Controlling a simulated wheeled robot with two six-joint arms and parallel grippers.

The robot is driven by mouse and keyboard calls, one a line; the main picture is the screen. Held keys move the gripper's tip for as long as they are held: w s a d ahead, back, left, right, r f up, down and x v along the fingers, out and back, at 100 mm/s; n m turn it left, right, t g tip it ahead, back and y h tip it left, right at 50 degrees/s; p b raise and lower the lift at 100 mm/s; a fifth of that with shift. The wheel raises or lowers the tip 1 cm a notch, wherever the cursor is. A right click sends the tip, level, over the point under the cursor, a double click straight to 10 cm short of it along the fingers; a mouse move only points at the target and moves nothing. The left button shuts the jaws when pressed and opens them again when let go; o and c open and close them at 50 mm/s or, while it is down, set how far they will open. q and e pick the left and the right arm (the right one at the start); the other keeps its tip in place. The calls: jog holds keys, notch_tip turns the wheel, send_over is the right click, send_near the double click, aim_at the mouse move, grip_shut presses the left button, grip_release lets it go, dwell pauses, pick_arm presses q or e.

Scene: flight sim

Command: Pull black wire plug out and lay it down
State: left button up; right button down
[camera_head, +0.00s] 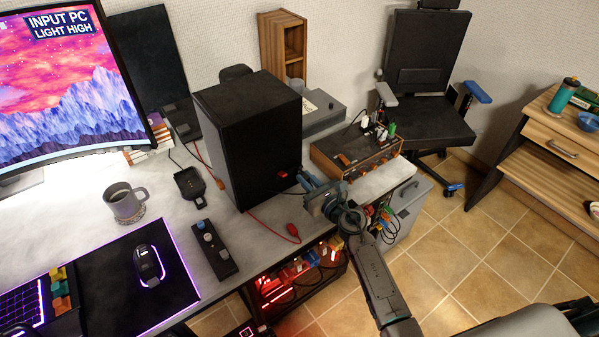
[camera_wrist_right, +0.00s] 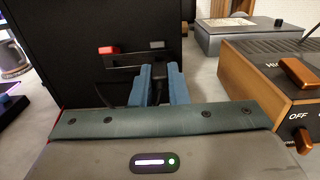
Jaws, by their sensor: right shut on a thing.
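The black PC box (camera_head: 246,135) stands on the desk, its panel with a red switch (camera_head: 289,175) facing my right arm. The panel and red switch (camera_wrist_right: 109,50) also show in the right wrist view. My right gripper (camera_head: 306,183) is at this panel, its blue fingers (camera_wrist_right: 160,85) closed on the black wire plug (camera_wrist_right: 174,76), of which only a dark part shows between them. A black wire (camera_head: 284,192) runs by the gripper. Whether the plug still sits in its socket is hidden by the fingers. My left gripper is not in view.
A red wire with a red plug (camera_head: 293,232) lies at the desk's front edge. A wooden-sided radio unit (camera_head: 355,155) stands right of the gripper, and a grey box (camera_head: 322,112) behind. Bare desk (camera_head: 225,215) shows left of the red wire. A mug (camera_head: 125,203) stands farther left.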

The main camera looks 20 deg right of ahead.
aim_at(308, 180)
jog(key=shift+v, duration=2.1)
jog(key=shift+s+d, duration=0.1)
jog(key=shift+s+d+b, duration=0.2)
jog(key=shift+s+d, duration=0.25)
jog(key=shift+d, duration=0.4)
jog(key=shift+s+d+b, duration=0.15)
jog(key=shift+s+d, duration=0.3)
jog(key=shift+d, duration=0.35)
jog(key=shift+s+d+b, duration=0.2)
jog(key=shift+s+d, duration=0.25)
jog(key=shift+d, duration=0.4)
jog(key=shift+f+b, duration=0.35)
jog(key=shift+f, duration=0.05)
jog(key=shift+f+b, duration=0.85)
